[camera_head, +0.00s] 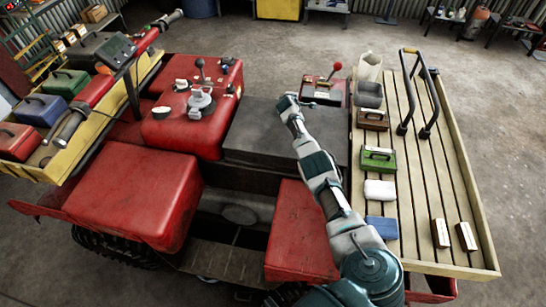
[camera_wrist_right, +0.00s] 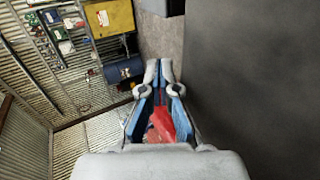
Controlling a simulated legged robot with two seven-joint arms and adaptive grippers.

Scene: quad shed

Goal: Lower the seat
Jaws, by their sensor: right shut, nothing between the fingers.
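The seat (camera_head: 262,126) is a dark grey padded slab across the middle of the red quad. It lies between the red tank part and the slatted rack. A dark surface fills the right side of the right wrist view; I cannot tell for certain that it is the seat. My right arm reaches up from the bottom across the seat's right part and hides some of it. My right gripper (camera_head: 287,103) is over the seat's far edge, shut and empty. In the wrist view its fingers (camera_wrist_right: 166,78) are together, with something red behind them. My left gripper is not in view.
The red tank part (camera_head: 170,135) has a cap and a black-knobbed lever. A red-knobbed lever (camera_head: 335,68) stands behind the seat. The slatted rack (camera_head: 420,190) at right carries boxes, a jug and black bars. Handlebars (camera_head: 125,65) and a yellow tray are at left.

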